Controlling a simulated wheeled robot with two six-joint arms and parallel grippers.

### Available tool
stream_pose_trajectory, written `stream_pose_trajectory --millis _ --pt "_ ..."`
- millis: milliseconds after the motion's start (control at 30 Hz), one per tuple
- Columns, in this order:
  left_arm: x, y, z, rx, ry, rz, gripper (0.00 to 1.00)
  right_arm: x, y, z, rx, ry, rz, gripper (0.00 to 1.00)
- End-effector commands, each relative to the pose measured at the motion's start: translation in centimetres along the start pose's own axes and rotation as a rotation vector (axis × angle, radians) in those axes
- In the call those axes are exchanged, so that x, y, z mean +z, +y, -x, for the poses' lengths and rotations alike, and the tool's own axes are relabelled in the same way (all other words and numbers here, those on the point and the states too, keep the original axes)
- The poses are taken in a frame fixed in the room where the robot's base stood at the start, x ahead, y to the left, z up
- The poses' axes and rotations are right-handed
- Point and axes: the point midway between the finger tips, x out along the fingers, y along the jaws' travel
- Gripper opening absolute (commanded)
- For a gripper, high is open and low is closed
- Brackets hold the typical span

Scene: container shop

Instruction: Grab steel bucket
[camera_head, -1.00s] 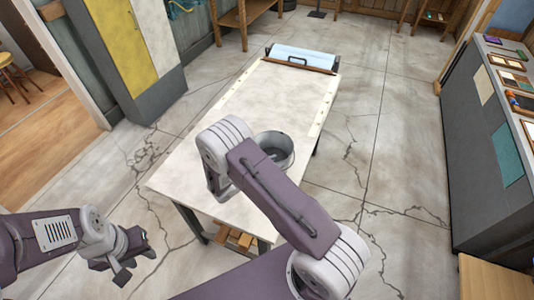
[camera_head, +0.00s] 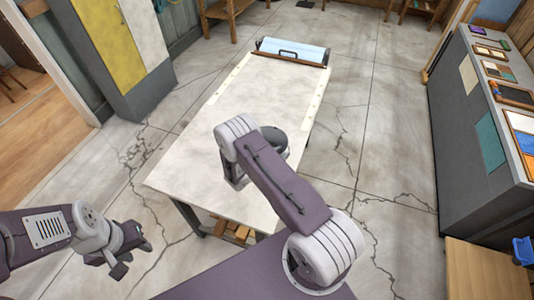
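The grey steel bucket (camera_head: 274,139) stands on the right side of the pale-topped table (camera_head: 262,88). My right arm crosses in front of it, hiding its left and lower parts. My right gripper is hidden behind that arm, so I cannot see whether it touches the bucket. My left gripper (camera_head: 132,258) is at the lower left, in front of the table and away from the bucket. Its fingers are apart with nothing between them.
A roller with a handle (camera_head: 290,51) sits at the table's far end. A grey counter (camera_head: 468,120) with trays runs along the right. A wooden box or surface (camera_head: 480,272) is at the lower right. Cracked floor (camera_head: 365,125) is clear between table and counter.

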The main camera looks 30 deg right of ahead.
Motion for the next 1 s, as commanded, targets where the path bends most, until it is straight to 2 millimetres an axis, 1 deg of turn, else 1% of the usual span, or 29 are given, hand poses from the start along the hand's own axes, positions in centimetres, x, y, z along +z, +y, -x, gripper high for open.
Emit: stream_pose_trajectory --millis 100,233,267,300,367,1000 --pt "-0.01 0.01 0.14 0.000 0.000 0.000 0.36 0.00 0.02 -0.50 0.001 0.000 0.001 0.29" --pt "-0.01 0.01 0.08 0.000 0.000 0.000 0.36 -0.03 0.04 -0.47 0.002 0.000 0.000 0.29" --pt "-0.01 0.01 0.08 0.000 0.000 0.000 0.36 -0.03 0.04 -0.46 0.002 0.000 0.000 0.26" --pt "-0.01 0.00 0.08 0.000 0.000 0.000 0.36 -0.03 0.04 -0.46 0.002 0.000 0.000 0.15" --pt "0.00 0.00 0.08 0.000 0.000 0.000 0.36 -0.03 0.04 -0.45 0.002 0.000 0.000 0.00" --pt "0.00 0.00 0.05 0.000 0.000 0.000 0.36 -0.17 -0.05 -0.45 0.000 0.003 0.003 0.00"
